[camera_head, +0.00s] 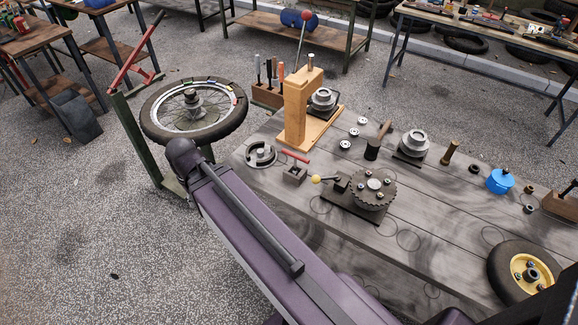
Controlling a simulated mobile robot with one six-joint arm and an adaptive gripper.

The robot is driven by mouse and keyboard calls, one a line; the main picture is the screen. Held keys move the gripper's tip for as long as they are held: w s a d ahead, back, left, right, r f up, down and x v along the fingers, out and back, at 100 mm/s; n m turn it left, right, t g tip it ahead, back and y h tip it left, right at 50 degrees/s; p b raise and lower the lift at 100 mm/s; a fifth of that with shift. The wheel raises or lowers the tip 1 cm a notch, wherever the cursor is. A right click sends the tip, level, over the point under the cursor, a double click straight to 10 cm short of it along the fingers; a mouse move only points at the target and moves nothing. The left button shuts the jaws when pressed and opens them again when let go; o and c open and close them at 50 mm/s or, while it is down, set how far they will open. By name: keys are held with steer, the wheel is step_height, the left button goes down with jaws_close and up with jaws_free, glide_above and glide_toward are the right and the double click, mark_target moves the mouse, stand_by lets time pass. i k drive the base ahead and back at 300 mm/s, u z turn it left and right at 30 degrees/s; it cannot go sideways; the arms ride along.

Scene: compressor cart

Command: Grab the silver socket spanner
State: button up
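I cannot make out a silver socket spanner for certain. The grey wooden workbench (420,215) holds several metal parts, none clearly a spanner. A spoked wheel with a tyre (231,122) lies flat on a green stand at the left, with small coloured pieces along its rim too small to tell. My purple arm crosses the lower middle and hides part of the bench's near left side. I cannot see my gripper's fingers.
A wooden press (296,105), a toothed gear fixture (372,190), a blue part (499,181) and a yellow-hubbed wheel (524,272) stand on the bench. A far table (489,28) holds several tools. The grey ground at the left is mostly clear.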

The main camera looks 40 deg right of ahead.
mark_target(294, 171)
steer(key=u, duration=0.15)
steer(key=k, duration=1.6)
steer(key=z, duration=0.65)
steer(key=i, duration=1)
steer(key=z, duration=0.1)
